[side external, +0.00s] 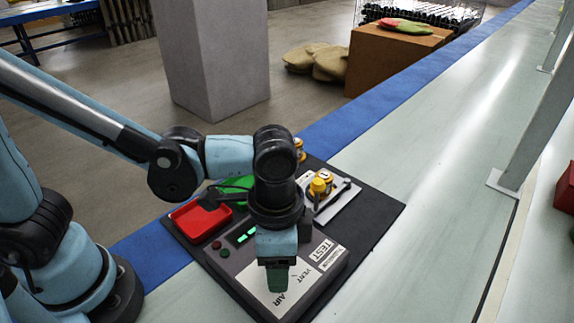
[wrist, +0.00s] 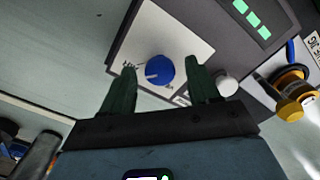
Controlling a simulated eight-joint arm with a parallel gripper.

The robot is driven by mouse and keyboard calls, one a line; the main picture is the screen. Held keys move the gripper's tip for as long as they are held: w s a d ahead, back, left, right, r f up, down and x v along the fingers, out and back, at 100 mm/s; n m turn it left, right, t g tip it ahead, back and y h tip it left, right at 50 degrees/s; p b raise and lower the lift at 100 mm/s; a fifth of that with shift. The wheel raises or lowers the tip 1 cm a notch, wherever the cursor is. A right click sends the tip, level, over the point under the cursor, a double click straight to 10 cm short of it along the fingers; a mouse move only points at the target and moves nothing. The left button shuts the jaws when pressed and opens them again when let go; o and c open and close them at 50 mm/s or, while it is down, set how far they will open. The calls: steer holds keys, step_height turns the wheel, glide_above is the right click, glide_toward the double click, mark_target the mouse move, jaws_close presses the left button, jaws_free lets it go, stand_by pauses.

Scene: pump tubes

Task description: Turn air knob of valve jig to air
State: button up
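The valve jig (side external: 318,279) is a dark grey box with a white label panel marked TEST, VENT and AIR. In the wrist view its blue knob (wrist: 160,69) sits on the white panel. A pale pointer line on the knob points left, toward a small label I cannot read clearly. My gripper (wrist: 162,66) is open, with one green finger on each side of the knob and gaps showing. In the side external view my gripper (side external: 278,278) points down over the panel and hides the knob.
A green-lit display (side external: 243,234) and small buttons are on the jig. A white round knob (wrist: 226,83) is close to my right finger in the wrist view. A red tray (side external: 200,218) and yellow-topped fittings (side external: 320,184) lie behind.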

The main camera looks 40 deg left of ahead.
steer(key=shift+r, duration=0.1)
step_height(320, 180, up, 12)
stand_by(0.8)
